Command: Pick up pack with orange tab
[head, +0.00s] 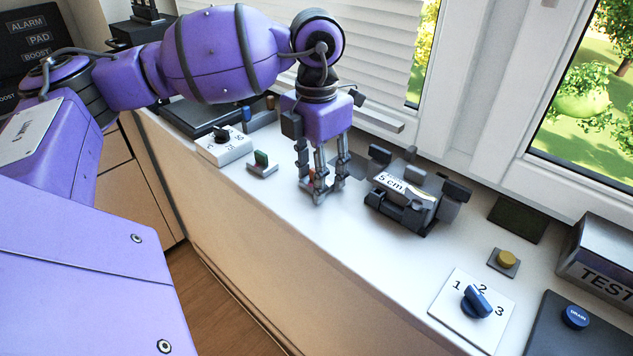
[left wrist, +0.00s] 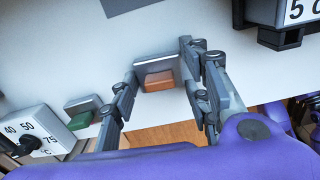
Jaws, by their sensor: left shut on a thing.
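The pack with the orange tab (left wrist: 159,81) is a small grey piece with an orange block on its face. It is between the fingers of my left gripper (left wrist: 163,72) in the left wrist view. In the head view my left gripper (head: 323,190) points down at the white sill, shut on this pack. The fingers hide most of the pack there, and only a bit of orange shows. I cannot tell whether the pack touches the sill. My right gripper is not in view.
A similar pack with a green tab (head: 262,161) stands to the left, beside a white dial box (head: 223,148). A dark device marked 5 cm (head: 405,195) is close on the right. Further right are a yellow button (head: 507,259) and a blue knob (head: 477,301). The sill's front middle is clear.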

